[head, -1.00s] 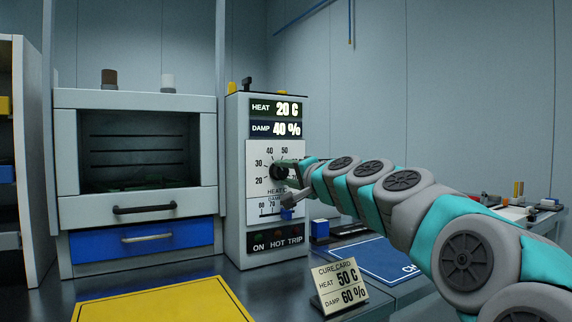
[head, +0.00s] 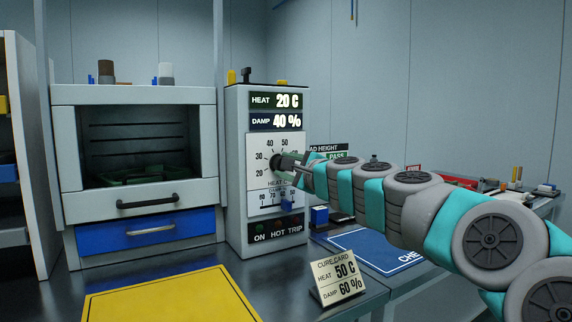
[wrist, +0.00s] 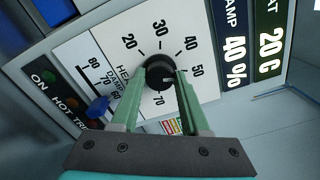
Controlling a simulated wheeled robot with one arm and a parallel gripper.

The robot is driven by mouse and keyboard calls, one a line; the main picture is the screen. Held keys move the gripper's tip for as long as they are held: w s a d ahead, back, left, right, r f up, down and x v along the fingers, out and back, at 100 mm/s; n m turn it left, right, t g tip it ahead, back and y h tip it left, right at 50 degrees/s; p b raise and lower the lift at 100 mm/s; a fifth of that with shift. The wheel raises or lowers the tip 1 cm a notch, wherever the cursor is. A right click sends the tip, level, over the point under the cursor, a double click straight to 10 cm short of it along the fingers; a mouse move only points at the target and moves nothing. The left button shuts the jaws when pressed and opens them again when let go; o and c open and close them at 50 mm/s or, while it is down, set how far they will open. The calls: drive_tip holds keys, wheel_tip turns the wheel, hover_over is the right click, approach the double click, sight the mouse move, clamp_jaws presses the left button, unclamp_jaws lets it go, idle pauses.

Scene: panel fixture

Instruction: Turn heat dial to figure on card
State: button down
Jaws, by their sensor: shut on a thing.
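The heat dial is a round black knob (wrist: 158,70) on a white scale plate marked from 20 upward. It also shows in the head view (head: 279,163), partly hidden by my gripper. My gripper (wrist: 162,72) has its green fingers closed on the sides of the knob. In the head view my gripper (head: 287,162) reaches the panel from the right. The heat display (head: 288,101) reads 20 C, and the damp display (head: 288,121) reads 40 %. The cure card (head: 338,277) stands on the bench and reads heat 50 C, damp 60 %.
A blue damp slider (wrist: 98,106) sits on its scale below the dial, close to my gripper. A lamp strip (head: 277,232) is lower down. An oven (head: 137,198) stands left. A yellow mat (head: 175,300) and a blue mat (head: 375,250) lie on the bench.

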drive_tip(key=shift+m, duration=0.5)
drive_tip(key=shift+c, duration=2)
unclamp_jaws()
drive_tip(key=shift+s+d, duration=0.1)
drive_tip(key=v, duration=0.7)
drive_tip(key=shift+s+d+b, duration=0.2)
drive_tip(key=shift+s+b, duration=0.05)
drive_tip(key=shift+b, duration=0.15)
